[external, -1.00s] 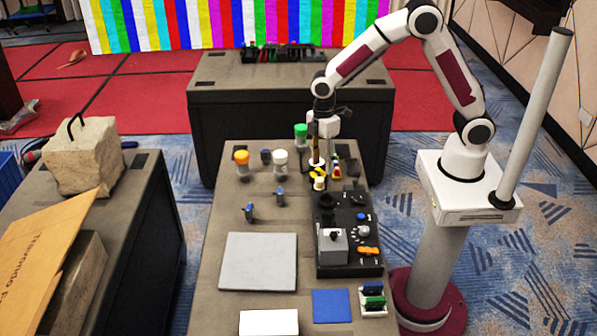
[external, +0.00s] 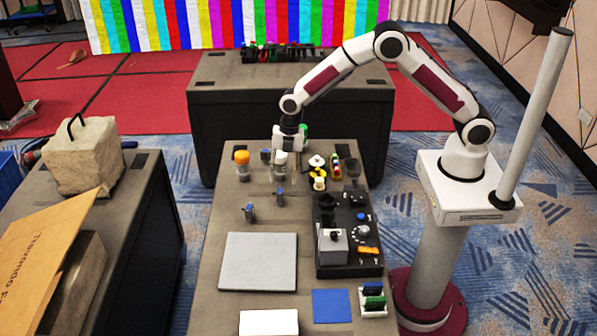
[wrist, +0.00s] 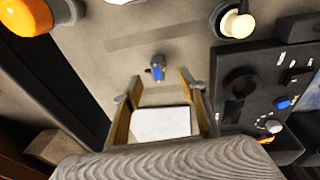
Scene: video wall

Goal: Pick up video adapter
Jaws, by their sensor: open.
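Small blue-and-black adapters stand on the near table in the external view: one at the middle (external: 280,196), one left of it (external: 249,212), and a darker one farther back (external: 266,155). Which is the video adapter I cannot tell.
A grey square pad (external: 258,262) lies nearer the camera.

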